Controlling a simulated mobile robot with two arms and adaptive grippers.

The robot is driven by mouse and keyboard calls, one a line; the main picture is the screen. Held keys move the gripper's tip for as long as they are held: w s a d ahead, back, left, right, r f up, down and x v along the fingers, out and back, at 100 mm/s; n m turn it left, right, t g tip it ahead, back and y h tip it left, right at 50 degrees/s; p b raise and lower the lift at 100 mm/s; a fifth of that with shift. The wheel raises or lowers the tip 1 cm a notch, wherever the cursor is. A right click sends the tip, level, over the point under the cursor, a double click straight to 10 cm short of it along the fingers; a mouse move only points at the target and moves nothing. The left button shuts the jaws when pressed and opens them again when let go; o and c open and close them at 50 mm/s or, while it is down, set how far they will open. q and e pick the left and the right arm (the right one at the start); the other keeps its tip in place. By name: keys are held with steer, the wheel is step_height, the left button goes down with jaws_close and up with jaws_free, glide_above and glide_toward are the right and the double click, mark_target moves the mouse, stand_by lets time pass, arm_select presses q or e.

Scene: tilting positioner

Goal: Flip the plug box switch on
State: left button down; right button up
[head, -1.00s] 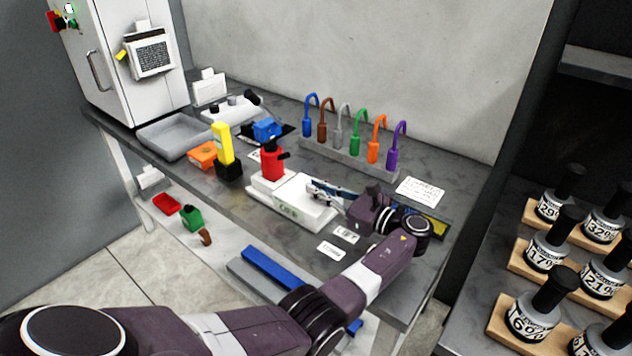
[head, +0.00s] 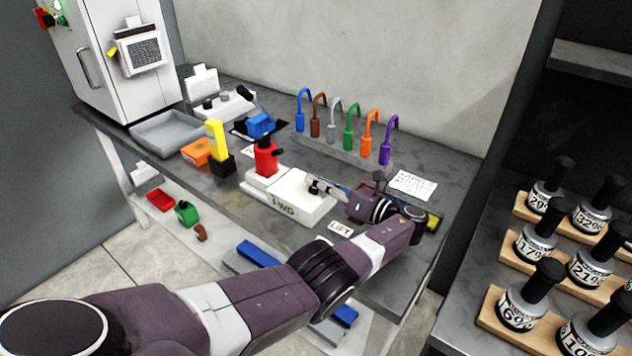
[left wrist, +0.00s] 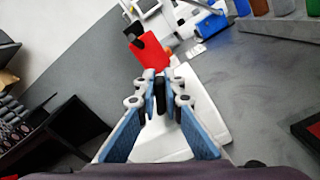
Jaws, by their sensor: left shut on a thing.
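A white box (head: 290,207) with dark lettering on its front stands on the grey bench, with a red block (head: 266,158) at its back left end. I cannot tell for certain that it is the plug box. My left gripper (head: 316,187) is over the right part of this box. In the left wrist view my left gripper (left wrist: 167,92) is shut on a small black upright piece (left wrist: 159,93) above the white box (left wrist: 165,140). The fingers hide most of that piece, and whether it is the switch is unclear. The right gripper is not in view.
A row of coloured hooked pieces (head: 349,139) stands behind. To the left are a yellow block (head: 215,138), an orange box (head: 195,151), a grey tray (head: 150,134) and a white cabinet (head: 115,60). A shelf with labelled weights (head: 530,240) is at the right.

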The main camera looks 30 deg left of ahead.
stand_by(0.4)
arm_select(q)
steer(key=c, duration=2)
jaws_free()
steer(key=shift+c, duration=0.2)
steer(key=shift+r, duration=5)
steer(key=shift+w+d, duration=0.1)
